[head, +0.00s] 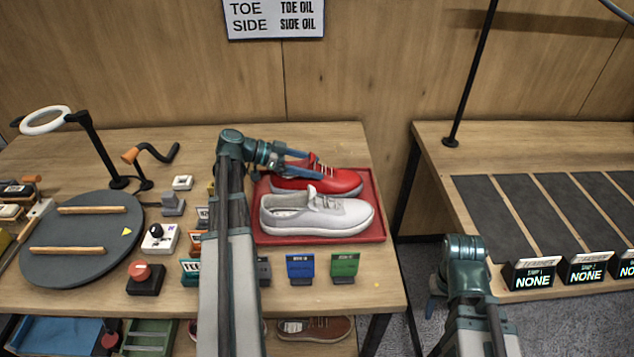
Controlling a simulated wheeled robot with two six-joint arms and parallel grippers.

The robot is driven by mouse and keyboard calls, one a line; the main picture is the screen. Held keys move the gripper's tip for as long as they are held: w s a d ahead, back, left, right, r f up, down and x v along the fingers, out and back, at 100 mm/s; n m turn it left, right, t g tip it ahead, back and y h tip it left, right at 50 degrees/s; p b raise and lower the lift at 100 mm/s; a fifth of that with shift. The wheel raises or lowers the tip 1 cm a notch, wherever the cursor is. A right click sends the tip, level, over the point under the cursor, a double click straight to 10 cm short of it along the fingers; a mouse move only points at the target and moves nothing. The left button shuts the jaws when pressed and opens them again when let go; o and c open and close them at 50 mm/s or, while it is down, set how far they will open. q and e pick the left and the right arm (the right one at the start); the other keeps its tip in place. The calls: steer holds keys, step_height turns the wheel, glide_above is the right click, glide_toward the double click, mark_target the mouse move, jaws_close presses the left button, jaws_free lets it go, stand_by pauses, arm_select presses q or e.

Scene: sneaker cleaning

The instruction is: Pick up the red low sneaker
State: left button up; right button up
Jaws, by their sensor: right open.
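The red low sneaker (345,183) with pale laces lies at the back of a red tray (378,210), toe to the right. A white sneaker (335,215) lies in front of it on the same tray and hides part of its lower side. My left gripper (308,167) reaches across from the left, its blue fingers at the red sneaker's heel and opening. I cannot tell whether they grip it. My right gripper (434,304) is open, low in the gap right of the table, away from the shoes, partly hidden by its arm.
A dark round turntable (80,265) with wooden bars, a ring lamp (45,120) and several small blocks and cards fill the table's left and front. A second table with dark mats (490,215) and signs reading NONE stands right. More shoes show below.

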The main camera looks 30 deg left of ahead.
arm_select(q)
jaws_close()
stand_by(0.6)
step_height(320, 180, up, 10)
steer(key=p, duration=1)
